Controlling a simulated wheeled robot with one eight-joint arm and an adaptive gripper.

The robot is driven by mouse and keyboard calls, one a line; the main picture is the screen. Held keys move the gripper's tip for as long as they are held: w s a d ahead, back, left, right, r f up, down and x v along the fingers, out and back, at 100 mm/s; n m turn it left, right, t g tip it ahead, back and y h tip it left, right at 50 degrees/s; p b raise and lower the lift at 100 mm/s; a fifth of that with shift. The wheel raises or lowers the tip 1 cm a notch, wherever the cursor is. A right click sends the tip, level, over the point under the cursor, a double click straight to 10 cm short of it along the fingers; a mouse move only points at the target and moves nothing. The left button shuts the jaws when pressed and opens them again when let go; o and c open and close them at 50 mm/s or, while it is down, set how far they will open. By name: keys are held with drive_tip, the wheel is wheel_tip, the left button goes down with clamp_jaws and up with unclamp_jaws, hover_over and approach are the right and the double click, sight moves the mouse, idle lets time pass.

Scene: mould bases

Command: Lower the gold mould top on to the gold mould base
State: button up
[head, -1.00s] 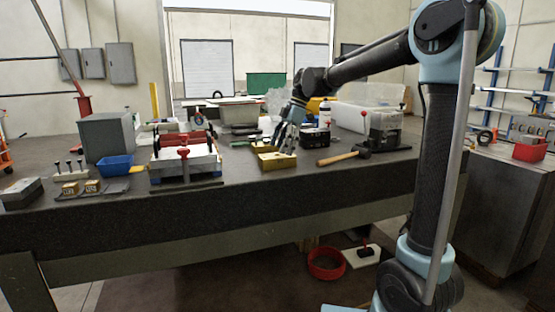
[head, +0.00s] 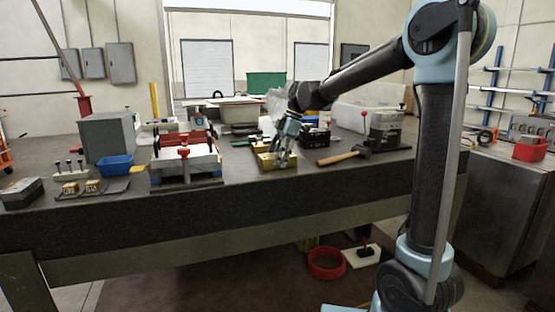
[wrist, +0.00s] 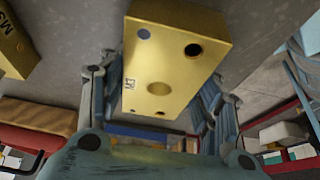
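A gold mould block (head: 264,161) sits on the dark bench top, right of the bench centre. In the wrist view a gold block (wrist: 158,70) with several round holes in its face lies ahead of my gripper. I cannot tell whether it is the mould top or the base. My gripper (head: 284,160) points down at the block in the head view and hides part of it. In the wrist view my gripper's fingers (wrist: 158,95) are spread, one along each side of the block. A gap seems to show at the left; contact at the right is unclear.
Another gold block (wrist: 12,45) with dark lettering shows at the wrist view's left edge. A hammer (head: 343,156) lies to the right. A white fixture with red parts (head: 185,165) and a blue bin (head: 115,167) stand to the left.

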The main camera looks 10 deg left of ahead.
drive_tip(key=c, duration=0.4)
drive_tip(key=shift+c, duration=0.2)
drive_tip(key=shift+r, duration=0.2)
drive_tip(key=shift+r, duration=1.1)
drive_tip(key=shift+r, duration=0.2)
